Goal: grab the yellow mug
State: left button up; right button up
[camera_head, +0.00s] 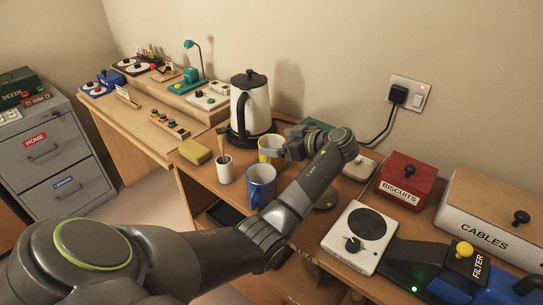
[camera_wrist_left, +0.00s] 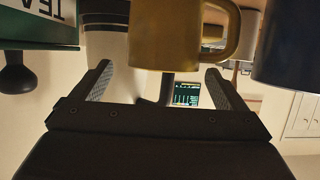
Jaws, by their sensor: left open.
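The yellow mug (camera_head: 270,150) stands upright on the desk, in front of the kettle and behind the blue mug. My left gripper (camera_head: 291,145) is at its right side and hides part of it. In the left wrist view, which is upside down, the yellow mug (camera_wrist_left: 182,35) is close ahead, its handle on the right. There the left gripper's two fingers (camera_wrist_left: 160,70) are spread open, with nothing held. I cannot tell whether the fingertips reach around the mug. My right gripper is not in view.
The blue mug (camera_head: 260,185) stands close in front, and a white cup (camera_head: 224,168) is to the left. The kettle (camera_head: 250,105) stands behind. A yellow sponge-like block (camera_head: 195,151) lies left.

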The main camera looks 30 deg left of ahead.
aim_at(263, 142)
pick_arm(q)
jog(key=p+x, duration=0.1)
jog(key=x, duration=0.4)
jog(key=shift+s+f, duration=0.1)
jog(key=shift+f, duration=0.15)
jog(key=shift+d, duration=0.1)
jog(key=c, duration=1.2)
jog(key=shift+r, duration=0.1)
jog(key=shift+c, duration=0.2)
